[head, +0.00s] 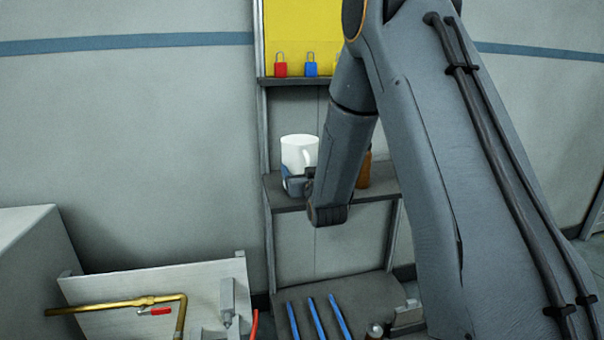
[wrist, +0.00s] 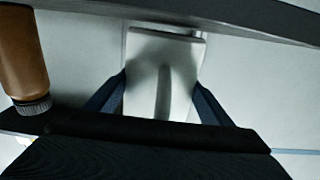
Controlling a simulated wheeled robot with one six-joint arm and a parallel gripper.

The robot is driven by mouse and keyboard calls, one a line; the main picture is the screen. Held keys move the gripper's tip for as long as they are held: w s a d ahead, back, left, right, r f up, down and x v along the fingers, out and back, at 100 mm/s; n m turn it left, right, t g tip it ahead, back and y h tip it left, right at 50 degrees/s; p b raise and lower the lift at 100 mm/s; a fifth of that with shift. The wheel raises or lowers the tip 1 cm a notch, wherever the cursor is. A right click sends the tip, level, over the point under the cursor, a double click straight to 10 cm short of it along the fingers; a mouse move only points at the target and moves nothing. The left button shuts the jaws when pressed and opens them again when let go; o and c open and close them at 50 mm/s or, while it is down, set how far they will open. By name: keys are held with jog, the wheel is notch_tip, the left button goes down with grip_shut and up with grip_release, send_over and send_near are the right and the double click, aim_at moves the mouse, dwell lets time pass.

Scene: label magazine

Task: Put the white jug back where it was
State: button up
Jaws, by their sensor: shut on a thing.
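The white jug (head: 299,151) is upright at the middle shelf (head: 285,203) of the rack in the head view, near its left end. My gripper (head: 297,184) is shut on the lower part of the jug. In the wrist view the jug (wrist: 162,72) sits between the two fingers of my gripper (wrist: 160,98), with its handle facing the camera. My arm hides part of the shelf to the right. I cannot tell whether the jug's base rests on the shelf or is slightly above it.
A brown bottle (wrist: 22,55) stands close beside the jug; in the head view it (head: 363,170) is partly behind my arm. Blue rods (head: 315,318) lie on the lowest shelf. A brass pipe (head: 120,304) is lower left.

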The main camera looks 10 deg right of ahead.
jog(key=shift+f, duration=0.4)
jog(key=shift+f, duration=0.15)
jog(key=o, duration=1.6)
jog(key=shift+f, duration=0.1)
